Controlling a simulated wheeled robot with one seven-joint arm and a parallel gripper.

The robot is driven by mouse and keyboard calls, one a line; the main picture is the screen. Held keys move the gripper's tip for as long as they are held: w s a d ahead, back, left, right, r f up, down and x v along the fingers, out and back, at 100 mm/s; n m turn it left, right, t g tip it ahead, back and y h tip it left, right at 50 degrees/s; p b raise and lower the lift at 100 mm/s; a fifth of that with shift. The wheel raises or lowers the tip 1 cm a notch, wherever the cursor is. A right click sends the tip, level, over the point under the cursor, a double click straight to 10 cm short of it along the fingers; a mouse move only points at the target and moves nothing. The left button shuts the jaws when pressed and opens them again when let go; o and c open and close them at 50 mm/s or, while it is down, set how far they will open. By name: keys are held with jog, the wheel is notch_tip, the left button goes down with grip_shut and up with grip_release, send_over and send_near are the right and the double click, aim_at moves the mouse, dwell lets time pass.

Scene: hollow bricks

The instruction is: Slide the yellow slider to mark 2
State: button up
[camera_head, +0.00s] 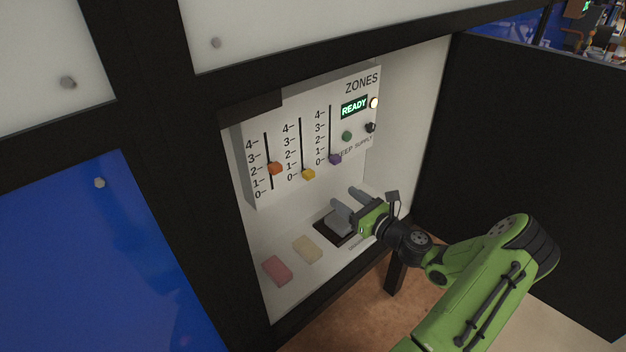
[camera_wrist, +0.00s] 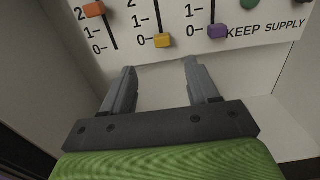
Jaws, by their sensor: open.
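The yellow slider (camera_head: 308,174) sits at the bottom of the middle track on the white panel, at mark 0. It also shows in the wrist view (camera_wrist: 162,41), beside the 0. My gripper (camera_head: 346,197) is open and empty, below and to the right of the yellow slider and apart from the panel. In the wrist view its two fingers (camera_wrist: 160,75) point up toward the panel, with the yellow slider beyond and between them. The panel's scale marks (camera_head: 289,152) run from 0 to 4.
A purple slider (camera_head: 335,159) is at 0 on the right track. A lit READY display (camera_head: 354,107) and knobs are further right. Pink (camera_head: 277,270) and cream (camera_head: 307,249) blocks lie on the shelf below.

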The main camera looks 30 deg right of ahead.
aim_at(311, 175)
jog(key=w, duration=0.4)
jog(key=w+a+b, duration=0.1)
jog(key=w, duration=0.8)
jog(key=shift+w+a+f, duration=0.15)
jog(key=shift+w+a, duration=0.05)
jog(key=shift+a, duration=0.15)
jog(key=shift+c, duration=0.4)
grip_shut()
